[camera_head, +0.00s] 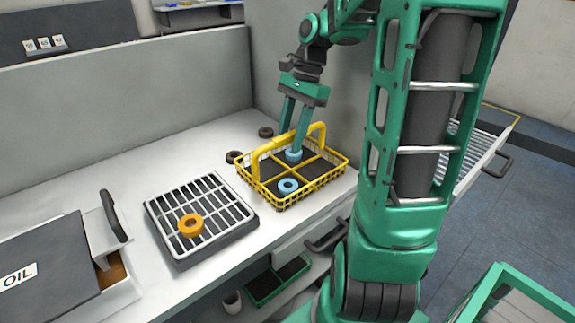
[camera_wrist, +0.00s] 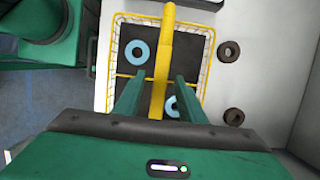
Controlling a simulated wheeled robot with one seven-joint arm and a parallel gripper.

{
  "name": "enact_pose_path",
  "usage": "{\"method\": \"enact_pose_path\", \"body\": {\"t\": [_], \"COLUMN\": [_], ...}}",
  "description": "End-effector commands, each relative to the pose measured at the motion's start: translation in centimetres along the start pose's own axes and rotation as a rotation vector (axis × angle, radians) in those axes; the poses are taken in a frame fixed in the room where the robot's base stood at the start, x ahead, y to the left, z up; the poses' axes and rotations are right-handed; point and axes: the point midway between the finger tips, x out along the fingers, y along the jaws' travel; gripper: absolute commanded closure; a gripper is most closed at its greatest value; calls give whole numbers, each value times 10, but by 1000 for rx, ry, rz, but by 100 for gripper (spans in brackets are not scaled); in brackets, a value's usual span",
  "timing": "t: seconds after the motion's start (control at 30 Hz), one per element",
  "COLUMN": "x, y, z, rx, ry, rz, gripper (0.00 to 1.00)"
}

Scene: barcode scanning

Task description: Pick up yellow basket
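The yellow basket (camera_head: 318,186) stands on the white counter in the head view, with a wire rim and an arched handle (camera_head: 270,147). Two light blue rings lie in its dark compartments, one nearer (camera_head: 288,186) and one farther (camera_head: 293,155). My gripper (camera_head: 291,143) points down over the basket. In the wrist view, its two fingers (camera_wrist: 159,78) are on either side of the yellow handle (camera_wrist: 165,45), with gaps between fingers and handle. The gripper is open and holds nothing. The fingers partly hide the farther ring (camera_wrist: 173,106).
Two dark rings (camera_head: 266,132) (camera_head: 234,157) lie on the counter beside the basket. A grey grate tray (camera_head: 240,226) with an orange ring (camera_head: 191,225) is to the left. A grey OIL box (camera_head: 50,270) is at far left. A grey partition (camera_head: 130,100) stands behind.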

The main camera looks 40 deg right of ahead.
Motion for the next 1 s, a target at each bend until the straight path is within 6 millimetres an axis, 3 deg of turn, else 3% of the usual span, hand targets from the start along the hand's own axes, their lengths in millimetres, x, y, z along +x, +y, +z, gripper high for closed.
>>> {"method": "enact_pose_path", "body": {"t": [0.1, 0.3, 1.0], "x": [18, 37, 41], "y": [0, 0, -1], "z": [-2, -2, -3], "rx": [2, -1, -1], "ry": [-2, -1, 0], "rz": [2, 1, 0], "gripper": [63, 63, 63]}}
